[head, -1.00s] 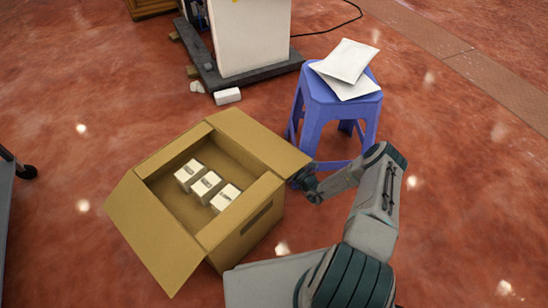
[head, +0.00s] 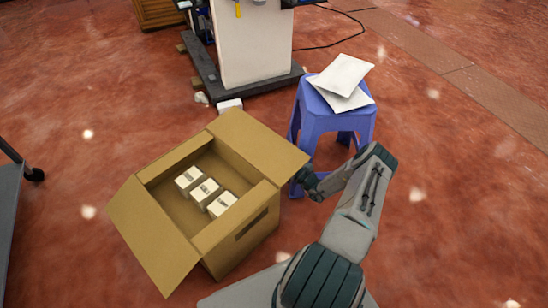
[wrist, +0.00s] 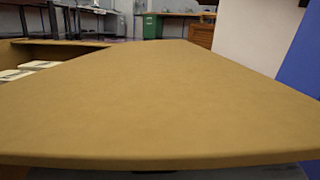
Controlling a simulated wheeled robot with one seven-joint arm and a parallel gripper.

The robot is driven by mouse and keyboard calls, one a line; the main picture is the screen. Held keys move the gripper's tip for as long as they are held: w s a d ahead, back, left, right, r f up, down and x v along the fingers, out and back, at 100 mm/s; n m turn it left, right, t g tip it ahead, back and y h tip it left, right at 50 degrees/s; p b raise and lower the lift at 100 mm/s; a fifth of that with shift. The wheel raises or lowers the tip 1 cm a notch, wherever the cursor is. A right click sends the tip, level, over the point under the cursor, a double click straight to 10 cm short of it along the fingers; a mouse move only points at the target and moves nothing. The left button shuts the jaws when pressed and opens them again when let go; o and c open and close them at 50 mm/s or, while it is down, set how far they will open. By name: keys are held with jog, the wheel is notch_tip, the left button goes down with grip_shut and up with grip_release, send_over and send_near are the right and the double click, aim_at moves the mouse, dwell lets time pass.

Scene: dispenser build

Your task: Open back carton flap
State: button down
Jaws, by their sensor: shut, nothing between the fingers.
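The open brown carton (head: 232,251) stands on the floor in the head view, with small white boxes (head: 206,192) inside. Its back flap (head: 262,143) leans outward at the upper right, clear of the opening. Another flap (head: 152,238) is spread outward at the lower left. My gripper (head: 307,181) is at the right corner of the back flap, small and partly hidden there; I cannot tell if it touches. It is shut and empty. In the wrist view the flap's broad face (wrist: 160,105) fills most of the picture, and no fingers show.
A blue stool (head: 318,118) with white packets (head: 343,78) on top stands close behind my gripper. A white machine (head: 250,45) on a dark base is at the back. A grey cart (head: 10,200) is at the left edge. Open floor lies to the right.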

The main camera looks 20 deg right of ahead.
jog(key=shift+a+f, duration=0.1)
jog(key=shift+f+b, duration=0.65)
jog(key=shift+b, duration=0.05)
jog(key=f+v, duration=0.2)
jog(key=v, duration=0.8)
jog(key=shift+d+f, duration=0.2)
jog(key=shift+d, duration=0.05)
